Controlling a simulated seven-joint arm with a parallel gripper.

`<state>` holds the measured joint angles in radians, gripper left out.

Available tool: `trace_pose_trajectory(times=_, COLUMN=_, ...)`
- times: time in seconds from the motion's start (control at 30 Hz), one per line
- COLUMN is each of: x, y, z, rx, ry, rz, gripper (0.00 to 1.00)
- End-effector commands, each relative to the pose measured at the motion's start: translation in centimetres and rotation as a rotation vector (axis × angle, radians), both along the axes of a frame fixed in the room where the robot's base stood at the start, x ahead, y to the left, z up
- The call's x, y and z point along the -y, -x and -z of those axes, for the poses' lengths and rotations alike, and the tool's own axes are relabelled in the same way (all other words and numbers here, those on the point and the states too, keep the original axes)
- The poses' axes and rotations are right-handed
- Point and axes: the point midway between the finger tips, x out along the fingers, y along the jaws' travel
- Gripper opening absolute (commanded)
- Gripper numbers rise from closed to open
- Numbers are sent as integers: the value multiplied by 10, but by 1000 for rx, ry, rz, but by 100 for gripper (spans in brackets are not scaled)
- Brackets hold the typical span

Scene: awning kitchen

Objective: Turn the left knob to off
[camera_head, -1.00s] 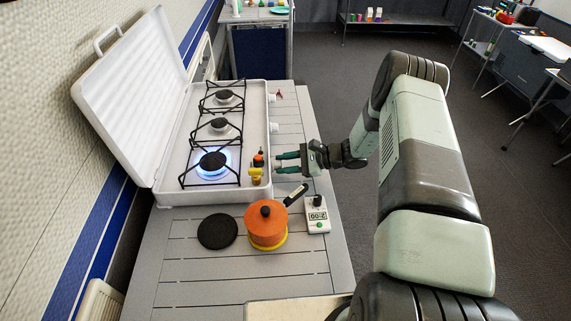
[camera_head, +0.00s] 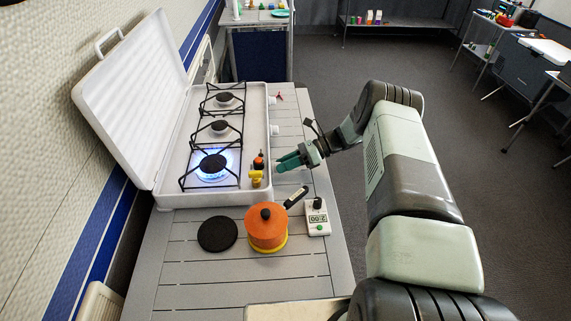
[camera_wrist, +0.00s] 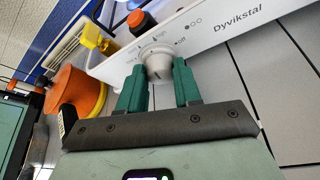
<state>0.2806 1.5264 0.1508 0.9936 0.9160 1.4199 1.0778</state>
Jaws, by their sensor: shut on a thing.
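The white left knob (camera_wrist: 157,60) is on the stove's front panel in the wrist view, between the two green fingers of my gripper (camera_wrist: 158,82), which is shut on it. In the head view my gripper (camera_head: 281,163) is at the near end of the stove's front side and hides this knob. The stove (camera_head: 262,120) is white with an open lid. Its nearest burner (camera_head: 213,166) burns with a blue flame; the other two show no flame. Panel marks are beside the knob, but I cannot read its exact setting.
A yellow and black-orange pair of small items (camera_head: 256,178) stands on the stove's near front corner. An orange pot (camera_head: 266,228), a black round pad (camera_head: 217,233) and a timer (camera_head: 317,217) are on the slatted table. Two further knobs (camera_head: 274,130) are free.

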Motion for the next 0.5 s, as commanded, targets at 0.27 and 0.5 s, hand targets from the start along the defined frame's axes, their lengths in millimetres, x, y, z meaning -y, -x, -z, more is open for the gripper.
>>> trace_pose_trajectory(times=0.27, x=0, y=-3, z=2, rx=-238, ry=-1, rz=0, gripper=3)
trace_pose_trajectory(times=0.5, x=0, y=-4, z=3, rx=-386, ry=-1, rz=1, gripper=3)
